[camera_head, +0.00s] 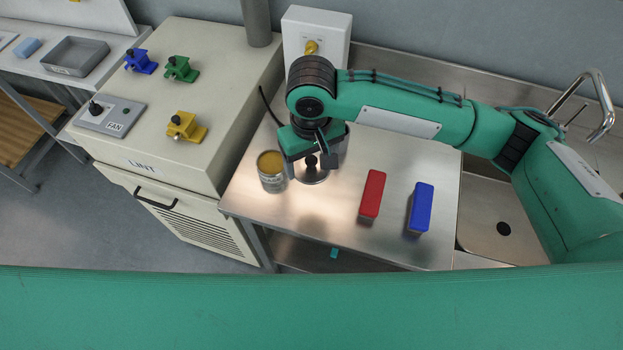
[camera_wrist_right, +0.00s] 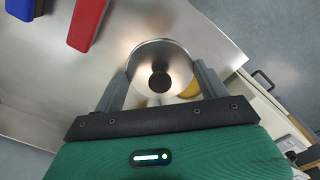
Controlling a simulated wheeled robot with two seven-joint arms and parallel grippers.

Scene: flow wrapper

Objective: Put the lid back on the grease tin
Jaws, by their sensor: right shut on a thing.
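The open grease tin (camera_head: 271,182) stands on the steel worktop near its left edge, with yellow-brown grease showing at its top. The lid (camera_head: 313,177) is a round silver disc with a dark knob, just right of the tin in the head view. My right gripper (camera_head: 321,160) is shut on the lid, pointing down. In the right wrist view the lid (camera_wrist_right: 160,55) lies between the two fingers (camera_wrist_right: 160,88), and a bit of yellow grease shows beside it, partly hidden. I cannot tell the lid's exact height above the worktop. My left gripper is out of view.
A red block (camera_head: 373,195) and a blue block (camera_head: 420,207) lie to the right on the worktop (camera_head: 330,222). A sink (camera_head: 495,215) is further right. The cream LINT cabinet (camera_head: 215,110) borders the worktop on the left. The worktop's front is clear.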

